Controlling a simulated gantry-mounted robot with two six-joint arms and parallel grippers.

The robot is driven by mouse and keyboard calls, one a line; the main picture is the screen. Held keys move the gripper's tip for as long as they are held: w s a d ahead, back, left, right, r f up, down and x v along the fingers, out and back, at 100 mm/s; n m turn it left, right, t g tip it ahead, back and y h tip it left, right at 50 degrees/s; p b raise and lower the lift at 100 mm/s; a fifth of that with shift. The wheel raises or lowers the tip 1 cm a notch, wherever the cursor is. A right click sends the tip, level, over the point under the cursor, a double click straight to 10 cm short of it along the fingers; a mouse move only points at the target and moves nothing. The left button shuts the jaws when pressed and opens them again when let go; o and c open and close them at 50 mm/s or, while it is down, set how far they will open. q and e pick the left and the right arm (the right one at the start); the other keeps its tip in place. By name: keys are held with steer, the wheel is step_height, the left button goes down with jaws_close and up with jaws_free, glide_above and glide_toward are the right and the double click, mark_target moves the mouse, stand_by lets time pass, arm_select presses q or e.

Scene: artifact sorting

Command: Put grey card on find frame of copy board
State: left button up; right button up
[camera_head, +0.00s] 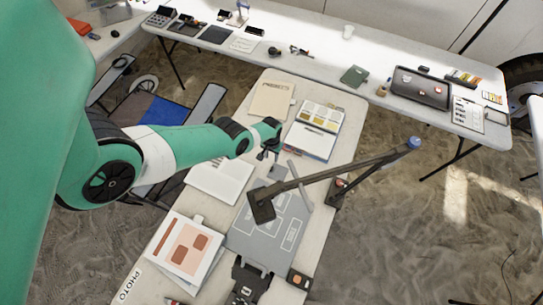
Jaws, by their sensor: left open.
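The copy board (240,240) is a grey panel with white outlined frames, lying on the near table. Which outline is the find frame cannot be read at this size. A small plain grey piece (278,172), which looks like the grey card, lies at the board's far end, just below my left gripper. My left gripper (265,154) is open, with its fingers pointing down close to this piece. I cannot tell whether they touch it. A dark lamp head (262,207) hides part of the board. My right gripper is not in view.
The lamp's long dark arm (345,168) crosses above the board. A white sheet (220,178), a colour chart box (315,130), a beige folder (271,100) and a sheet with brown shapes (184,248) surround the board. A long table (330,55) stands behind.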

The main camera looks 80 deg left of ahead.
arm_select(q)
steer(key=shift+r, duration=0.15)
